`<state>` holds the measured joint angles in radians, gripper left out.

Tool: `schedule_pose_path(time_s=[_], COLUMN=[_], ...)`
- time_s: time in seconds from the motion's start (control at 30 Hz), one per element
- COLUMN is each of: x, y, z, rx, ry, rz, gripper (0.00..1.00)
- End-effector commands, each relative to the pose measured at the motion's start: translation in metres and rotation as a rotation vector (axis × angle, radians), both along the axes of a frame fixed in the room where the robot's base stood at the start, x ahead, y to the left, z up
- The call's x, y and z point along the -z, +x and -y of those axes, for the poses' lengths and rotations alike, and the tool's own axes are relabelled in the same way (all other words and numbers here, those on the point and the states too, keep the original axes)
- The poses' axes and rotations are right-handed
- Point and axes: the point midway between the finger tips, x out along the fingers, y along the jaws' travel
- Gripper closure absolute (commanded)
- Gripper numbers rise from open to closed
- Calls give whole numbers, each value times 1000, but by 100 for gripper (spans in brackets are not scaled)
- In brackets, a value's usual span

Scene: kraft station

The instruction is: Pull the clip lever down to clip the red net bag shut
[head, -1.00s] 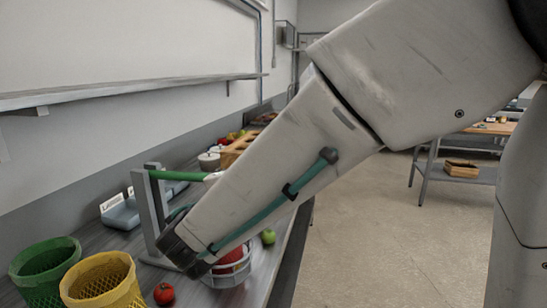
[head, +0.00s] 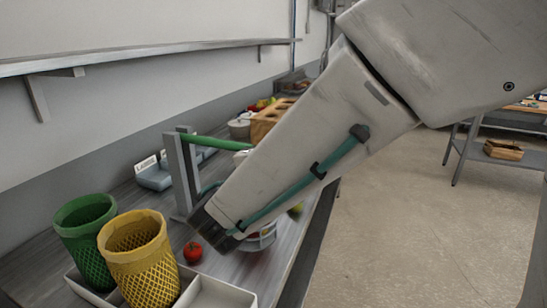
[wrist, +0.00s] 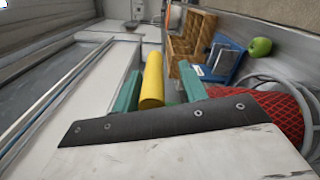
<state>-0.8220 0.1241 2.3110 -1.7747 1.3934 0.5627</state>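The clip stand (head: 182,180) is a grey upright frame on the bench in the head view. A green lever bar (head: 215,143) runs right from its top, nearly level, until my arm hides it. In the wrist view, the teal fingers of my gripper (wrist: 158,80) are apart. A yellow cylinder (wrist: 152,82) shows between them; I cannot tell whether it touches them or is the lever's grip. The red net bag (wrist: 275,112) is at the right of the wrist view, beside a white wire basket (wrist: 295,88).
A tomato (head: 193,252) lies near the stand. A green apple (wrist: 260,46) and wooden crate (wrist: 190,38) are farther back. A wall shelf (head: 150,55) runs above.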

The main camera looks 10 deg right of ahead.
Motion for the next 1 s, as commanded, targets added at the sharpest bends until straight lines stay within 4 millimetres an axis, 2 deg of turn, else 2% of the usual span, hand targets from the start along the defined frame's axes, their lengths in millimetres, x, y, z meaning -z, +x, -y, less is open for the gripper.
schedule_pose_path(time_s=[0.17, 0.27, 0.5, 0.7, 1.0], x=[-2, -2, -1, -1, -1], y=[-1, -9, -45, -65, -69], z=[1, -4, -25, -35, -37], rx=[3, 0, -3, -3, 0], ry=[2, 2, 1, 0, 0], rz=[3, 5, 2, 2, 1], gripper=[58, 58, 58, 58, 58])
